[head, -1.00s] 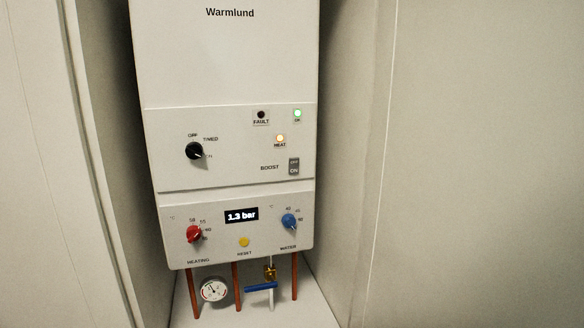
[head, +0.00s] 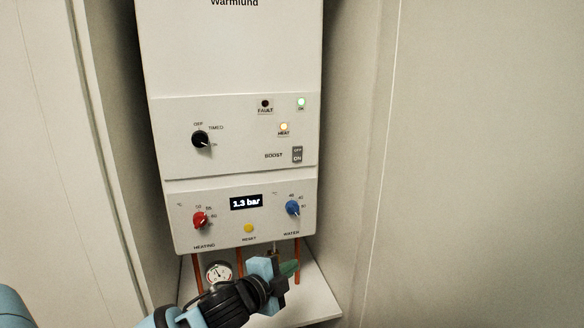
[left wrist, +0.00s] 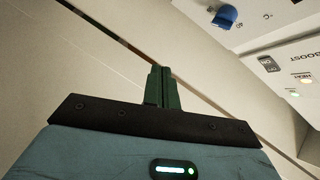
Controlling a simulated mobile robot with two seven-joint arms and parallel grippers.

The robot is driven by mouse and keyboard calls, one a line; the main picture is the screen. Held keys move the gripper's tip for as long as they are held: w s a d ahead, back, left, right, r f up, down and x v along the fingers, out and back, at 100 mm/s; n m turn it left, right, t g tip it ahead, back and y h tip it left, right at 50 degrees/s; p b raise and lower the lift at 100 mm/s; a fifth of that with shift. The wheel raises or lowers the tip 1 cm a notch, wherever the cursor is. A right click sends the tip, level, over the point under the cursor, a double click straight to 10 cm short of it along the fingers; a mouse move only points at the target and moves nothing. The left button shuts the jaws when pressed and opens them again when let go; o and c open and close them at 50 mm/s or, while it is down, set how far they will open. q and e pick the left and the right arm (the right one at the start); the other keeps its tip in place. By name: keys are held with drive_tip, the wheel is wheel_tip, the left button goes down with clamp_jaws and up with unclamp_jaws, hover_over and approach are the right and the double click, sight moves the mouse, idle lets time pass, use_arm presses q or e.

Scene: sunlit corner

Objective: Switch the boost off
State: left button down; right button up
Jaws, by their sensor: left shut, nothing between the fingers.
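The boost switch (head: 297,155) is a small grey rocker marked OFF above and ON below, right of the word BOOST on the white boiler (head: 235,60). Which half is pressed in is too small to tell. The switch also shows in the left wrist view (left wrist: 268,64), at the upper right. My left gripper (head: 288,269) is in front of the pipes under the boiler, below the switch and apart from it. Its green fingers (left wrist: 161,88) are shut with nothing between them. My right gripper is not in view.
Near the switch are the lit HEAT lamp (head: 284,127), the lit green OK lamp (head: 301,103) and the blue WATER knob (head: 292,208). A black mode knob (head: 201,139), red HEATING knob (head: 200,220) and yellow RESET button (head: 249,229) sit further left. Alcove walls flank the boiler.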

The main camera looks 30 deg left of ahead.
use_arm(q)
drive_tip(key=w+a+r+m+t+y, duration=0.1)
drive_tip(key=a+r+m, duration=0.1)
drive_tip(key=r, duration=0.8)
drive_tip(key=a+r+m+t+y, duration=0.1)
drive_tip(key=a+r+t, duration=0.1)
drive_tip(key=r, duration=0.7)
drive_tip(key=shift+w+a+r+m, duration=0.25)
drive_tip(key=shift+w+r+m, duration=0.1)
drive_tip(key=shift+m, duration=0.05)
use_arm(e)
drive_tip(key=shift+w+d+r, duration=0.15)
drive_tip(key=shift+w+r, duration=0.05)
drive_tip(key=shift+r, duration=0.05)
use_arm(q)
drive_tip(key=shift+w, duration=0.1)
approach(301, 151)
drive_tip(key=w+d, duration=0.3)
drive_tip(key=shift+w+a+r+p, duration=0.15)
drive_tip(key=shift+w+a+p, duration=0.05)
drive_tip(key=shift+w+a, duration=0.35)
drive_tip(key=shift+w+a+r+p, duration=0.2)
drive_tip(key=shift+w+a, duration=0.2)
drive_tip(key=shift+a, duration=0.15)
drive_tip(key=shift+w+a, duration=0.4)
drive_tip(key=shift+a, duration=0.1)
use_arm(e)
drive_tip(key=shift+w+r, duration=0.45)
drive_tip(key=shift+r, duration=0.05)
